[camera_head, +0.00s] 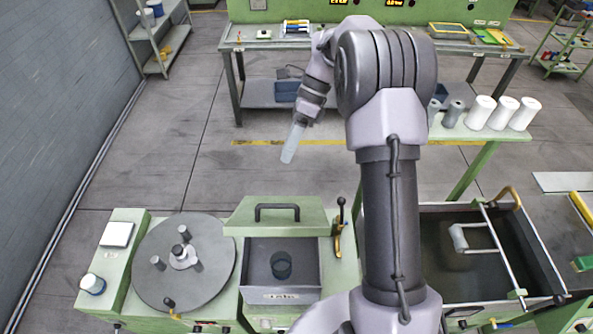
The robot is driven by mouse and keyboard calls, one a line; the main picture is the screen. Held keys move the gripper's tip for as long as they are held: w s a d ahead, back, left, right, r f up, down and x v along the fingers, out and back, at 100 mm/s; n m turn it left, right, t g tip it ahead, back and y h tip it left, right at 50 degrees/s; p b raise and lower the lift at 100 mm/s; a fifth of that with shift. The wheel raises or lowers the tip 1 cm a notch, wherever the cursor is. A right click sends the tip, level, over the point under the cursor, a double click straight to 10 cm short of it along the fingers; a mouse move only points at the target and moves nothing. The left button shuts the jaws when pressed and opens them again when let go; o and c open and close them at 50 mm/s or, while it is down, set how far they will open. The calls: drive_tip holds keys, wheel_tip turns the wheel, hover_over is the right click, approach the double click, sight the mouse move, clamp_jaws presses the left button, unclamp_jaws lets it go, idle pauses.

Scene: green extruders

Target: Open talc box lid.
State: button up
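The talc box (257,274) is a grey open-topped bin set in the green bench, with a label on its front. Its green lid (236,214) with a black bar handle (277,207) is at the rear edge of the box.
A grey round turntable (150,262) with small posts stands left of the box. A small upright lever (339,228) stands just right of it. A dark tank (440,279) with a metal frame is further right. White and grey cylinders stand on a green shelf at right.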

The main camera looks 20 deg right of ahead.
drive_tip(key=s+b, duration=0.1)
drive_tip(key=s, duration=0.5)
drive_tip(key=shift+s+a+r, duration=0.2)
drive_tip(key=shift+s+r, duration=0.05)
drive_tip(key=shift+r, duration=0.05)
drive_tip(key=shift+f+b, duration=0.1)
drive_tip(key=shift+b, duration=0.25)
